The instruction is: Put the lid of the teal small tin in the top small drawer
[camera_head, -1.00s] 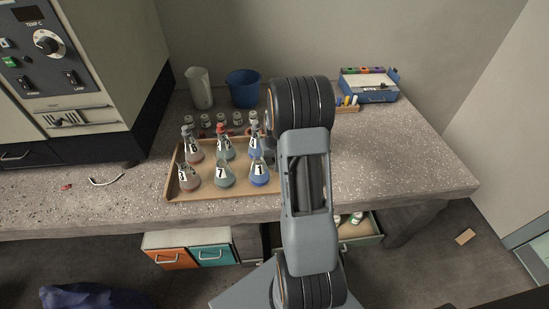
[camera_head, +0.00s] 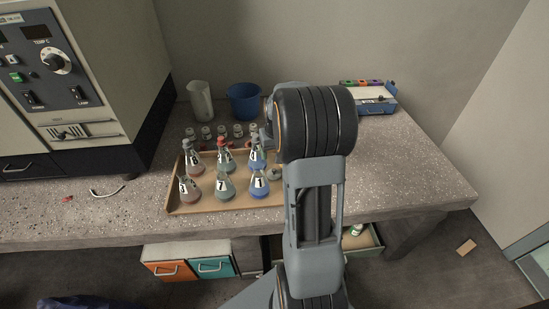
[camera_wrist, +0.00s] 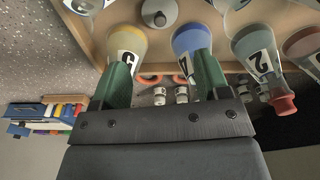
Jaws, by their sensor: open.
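I cannot make out the teal small tin in either view. A round grey piece with a central knob (camera_wrist: 158,14) lies on the tray in the wrist view; I cannot tell whether it is the tin's lid. My gripper (camera_wrist: 160,66) is open and empty, with its green fingers pointing towards the flasks. A yellowish flask (camera_wrist: 126,42) and a blue flask (camera_wrist: 190,40) stand near the fingertips. In the head view my arm hides the gripper. I cannot tell which drawer is the top small one. A blue case (camera_head: 375,103) with a front handle stands at the back right.
A tan tray (camera_head: 215,206) holds several numbered flasks, with small vials (camera_head: 222,131) behind. A beaker (camera_head: 201,101) and a blue cup (camera_head: 244,101) stand near the wall. Below are orange (camera_head: 168,271) and teal (camera_head: 213,267) drawer fronts and an open drawer (camera_head: 372,248).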

